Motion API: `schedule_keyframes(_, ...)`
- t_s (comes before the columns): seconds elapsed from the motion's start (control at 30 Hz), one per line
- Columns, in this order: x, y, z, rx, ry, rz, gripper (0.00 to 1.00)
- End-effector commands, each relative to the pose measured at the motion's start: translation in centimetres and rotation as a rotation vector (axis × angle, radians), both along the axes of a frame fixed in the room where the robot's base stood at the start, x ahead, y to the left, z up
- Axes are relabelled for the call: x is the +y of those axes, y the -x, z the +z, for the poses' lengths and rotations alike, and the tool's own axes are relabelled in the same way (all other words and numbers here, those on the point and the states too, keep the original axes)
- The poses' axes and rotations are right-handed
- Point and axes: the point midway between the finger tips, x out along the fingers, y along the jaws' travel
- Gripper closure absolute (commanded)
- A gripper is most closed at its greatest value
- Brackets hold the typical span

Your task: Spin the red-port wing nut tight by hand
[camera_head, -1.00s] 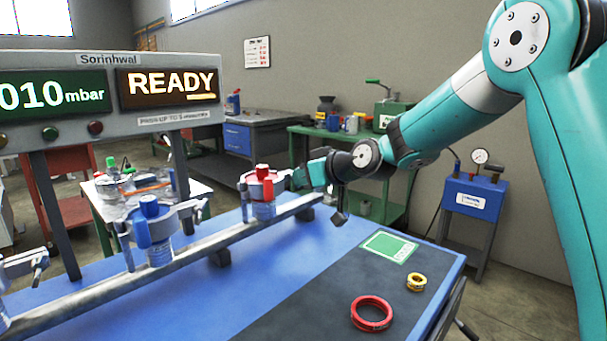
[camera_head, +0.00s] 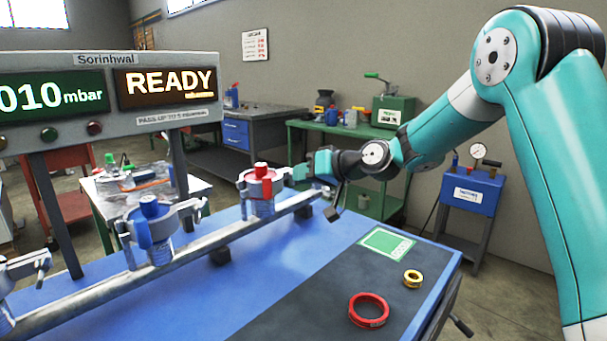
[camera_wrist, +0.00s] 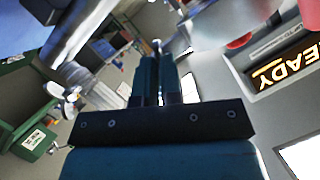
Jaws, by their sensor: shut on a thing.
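The red port (camera_head: 263,172) stands at the far end of the metal pipe (camera_head: 235,232), with a grey clamp (camera_head: 246,187) around it. My gripper (camera_head: 302,174) is at the right side of this clamp. In the wrist view my gripper's two fingers (camera_wrist: 157,60) are close together, shut on a small metal piece at their tips, where the wing nut is. The nut is mostly hidden by the fingers, and I cannot tell how tight it is.
The blue port (camera_head: 150,230) with its clamp stands nearer on the same pipe. The display (camera_head: 165,83) reads READY. A red ring (camera_head: 368,310) and a yellow ring (camera_head: 413,279) lie on the dark mat (camera_head: 320,285). The blue table top between pipe and mat is clear.

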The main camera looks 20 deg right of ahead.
Motion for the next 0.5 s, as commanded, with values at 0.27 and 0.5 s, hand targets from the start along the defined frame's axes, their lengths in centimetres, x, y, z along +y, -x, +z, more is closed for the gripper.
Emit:
schedule_keyframes(0.27, -0.11, -0.06, 0.0, -0.001, 0.002, -0.003, 1.0)
schedule_keyframes(0.5, -0.06, -0.03, -0.01, -0.001, 0.001, -0.002, 0.68)
